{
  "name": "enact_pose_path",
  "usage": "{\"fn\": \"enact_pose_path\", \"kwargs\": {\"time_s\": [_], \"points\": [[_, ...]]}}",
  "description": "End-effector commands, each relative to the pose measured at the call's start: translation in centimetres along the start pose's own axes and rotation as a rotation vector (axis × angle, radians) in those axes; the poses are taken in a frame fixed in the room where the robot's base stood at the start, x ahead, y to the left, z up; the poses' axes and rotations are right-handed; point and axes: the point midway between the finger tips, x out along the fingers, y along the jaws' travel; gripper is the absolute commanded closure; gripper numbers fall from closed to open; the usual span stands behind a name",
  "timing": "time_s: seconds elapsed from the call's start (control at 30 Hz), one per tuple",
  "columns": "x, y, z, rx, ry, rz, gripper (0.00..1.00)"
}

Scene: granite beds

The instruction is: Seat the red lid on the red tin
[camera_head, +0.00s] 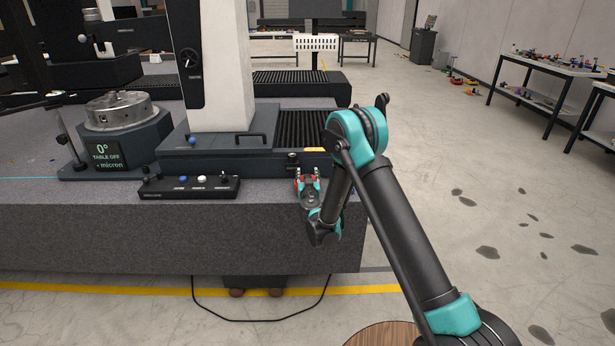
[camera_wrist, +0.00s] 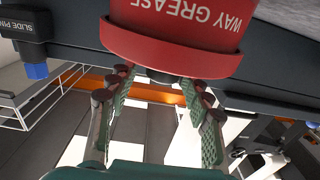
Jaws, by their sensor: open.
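In the wrist view, the red tin (camera_wrist: 195,12) is lettered WAY GREASE, upside down in the picture. A wider red band, which looks like the red lid (camera_wrist: 165,52), sits across the tin's end nearest my fingers. It appears to be on the tin; whether it is fully pressed down cannot be told. My gripper (camera_wrist: 160,85) is open, with its green fingers just short of the lid and nothing between them. In the head view my gripper (camera_head: 308,181) is over the granite bed's right end, with small red patches showing around it; it mostly hides tin and lid.
The dark machine base (camera_head: 235,161) stands just behind my gripper. A button box (camera_head: 188,187) and a round table (camera_head: 121,111) are to the left on the granite bed (camera_head: 130,240). A blue-tipped SLIDE PIN part (camera_wrist: 28,35) shows in the wrist view.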

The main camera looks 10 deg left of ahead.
Motion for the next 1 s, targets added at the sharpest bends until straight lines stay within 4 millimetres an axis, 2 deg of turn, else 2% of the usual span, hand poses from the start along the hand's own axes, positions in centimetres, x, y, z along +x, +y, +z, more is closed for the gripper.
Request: {"fn": "enact_pose_path", "kwargs": {"time_s": [0.3,0.5,0.7,1.0], "points": [[-0.1,0.0,-5.3,0.000,0.000,0.000,0.50],[0.0,0.0,-8.0,0.000,0.000,0.000,0.50],[0.0,0.0,-9.1,0.000,0.000,0.000,0.50],[0.0,0.0,-9.2,0.000,0.000,0.001,0.50]]}}
